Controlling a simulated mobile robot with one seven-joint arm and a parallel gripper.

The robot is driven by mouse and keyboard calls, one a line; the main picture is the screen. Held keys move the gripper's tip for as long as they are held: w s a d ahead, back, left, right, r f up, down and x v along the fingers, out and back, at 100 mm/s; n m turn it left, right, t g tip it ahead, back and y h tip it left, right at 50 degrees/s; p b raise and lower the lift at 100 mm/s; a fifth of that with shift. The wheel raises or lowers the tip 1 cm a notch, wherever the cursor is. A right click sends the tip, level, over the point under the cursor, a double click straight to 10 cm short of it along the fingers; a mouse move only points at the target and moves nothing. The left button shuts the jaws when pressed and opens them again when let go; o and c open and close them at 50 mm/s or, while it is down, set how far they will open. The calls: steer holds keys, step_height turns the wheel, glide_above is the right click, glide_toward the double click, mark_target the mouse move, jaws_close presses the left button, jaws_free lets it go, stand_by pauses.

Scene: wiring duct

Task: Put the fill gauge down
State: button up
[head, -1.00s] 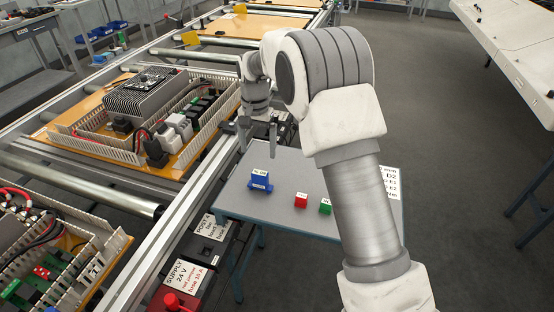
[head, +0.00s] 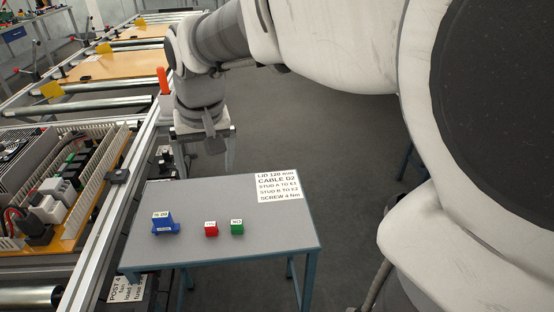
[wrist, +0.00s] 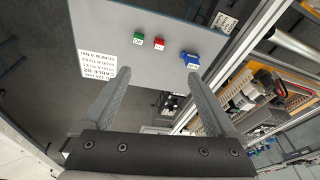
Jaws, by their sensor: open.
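The blue block with a pale label, which looks like the fill gauge (head: 165,224), stands on the left part of the small grey table (head: 270,238). In the wrist view the blue gauge (wrist: 189,59) also rests on the table, apart from my fingers. My gripper (head: 207,160) is open behind the table's far edge, beside the conveyor rail. In the wrist view my gripper (wrist: 158,92) shows two spread fingers with nothing between them.
A red block (head: 211,229) and a green block (head: 237,227) stand right of the gauge. A printed card (head: 278,187) lies at the table's back right. The conveyor rail (head: 100,225) runs along the left, with a board of wired parts. The table's front is bare.

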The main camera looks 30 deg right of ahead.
steer(key=s+d+n+t, duration=0.1)
steer(key=s+d, duration=0.3)
steer(key=s, duration=1.1)
steer(key=shift+n+t, duration=0.3)
steer(key=shift+t, duration=0.5)
step_height(320, 180, up, 9)
steer(key=p, duration=0.9)
